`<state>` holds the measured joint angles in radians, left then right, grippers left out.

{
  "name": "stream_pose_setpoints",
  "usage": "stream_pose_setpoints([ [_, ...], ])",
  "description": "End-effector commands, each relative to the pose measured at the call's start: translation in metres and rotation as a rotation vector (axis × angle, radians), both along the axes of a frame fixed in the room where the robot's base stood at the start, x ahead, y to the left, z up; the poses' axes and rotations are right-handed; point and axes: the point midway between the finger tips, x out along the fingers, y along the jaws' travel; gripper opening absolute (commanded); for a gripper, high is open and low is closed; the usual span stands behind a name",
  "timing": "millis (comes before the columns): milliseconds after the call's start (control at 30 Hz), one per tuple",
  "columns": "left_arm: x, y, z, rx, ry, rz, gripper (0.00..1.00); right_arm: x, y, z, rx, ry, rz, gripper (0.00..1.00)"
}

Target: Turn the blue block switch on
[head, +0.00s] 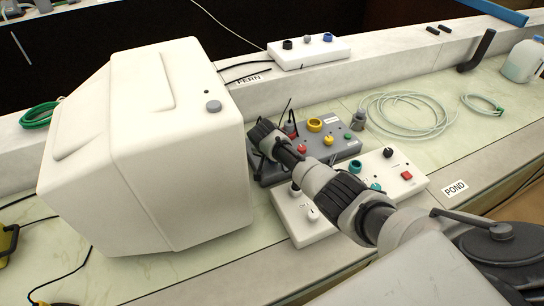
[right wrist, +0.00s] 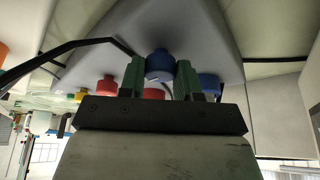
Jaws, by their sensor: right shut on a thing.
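A dark grey control box (head: 340,152) lies on the bench beside the large white housing, with red, yellow and green knobs on top. My right gripper (head: 262,136) is over its left end and hides the part it holds in the head view. In the right wrist view my gripper (right wrist: 160,82) has its green fingers on both sides of a blue knob (right wrist: 160,64) with a pale mark, shut on it. Another blue knob (right wrist: 209,84) stands just right of the fingers. Red knobs (right wrist: 107,84) are to the left. My left gripper is not in view.
The white housing (head: 150,150) stands close left of my gripper. A white control box (head: 405,190) lies in front, partly under my arm. Another white box (head: 310,51) sits on the ledge behind. Coiled tubing (head: 405,115) and a bottle (head: 524,60) are at the right.

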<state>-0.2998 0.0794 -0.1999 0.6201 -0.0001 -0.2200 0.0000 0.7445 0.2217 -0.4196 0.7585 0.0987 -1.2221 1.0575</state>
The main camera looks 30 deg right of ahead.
Motion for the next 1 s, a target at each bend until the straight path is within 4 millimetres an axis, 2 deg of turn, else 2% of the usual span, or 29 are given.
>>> stream_pose_setpoints([
  [100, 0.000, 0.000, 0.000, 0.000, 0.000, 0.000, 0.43, 0.001, -0.001, 0.001, -0.001, -0.004, -0.001, 0.09],
  [133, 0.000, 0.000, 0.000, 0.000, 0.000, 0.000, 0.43, 0.001, -0.001, 0.001, -0.001, -0.004, -0.001, 0.34],
  [300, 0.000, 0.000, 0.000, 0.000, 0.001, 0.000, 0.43, 0.001, -0.001, 0.001, 0.000, -0.003, 0.000, 0.58],
  [667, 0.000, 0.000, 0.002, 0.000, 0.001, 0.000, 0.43, 0.000, 0.001, 0.005, 0.000, -0.002, 0.001, 0.58],
  [867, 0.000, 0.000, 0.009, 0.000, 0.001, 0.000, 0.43, -0.006, 0.008, 0.028, 0.002, -0.005, 0.002, 0.58],
  [1000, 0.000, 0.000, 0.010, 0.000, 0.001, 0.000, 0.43, -0.013, 0.015, 0.051, 0.002, -0.005, 0.001, 0.58],
])
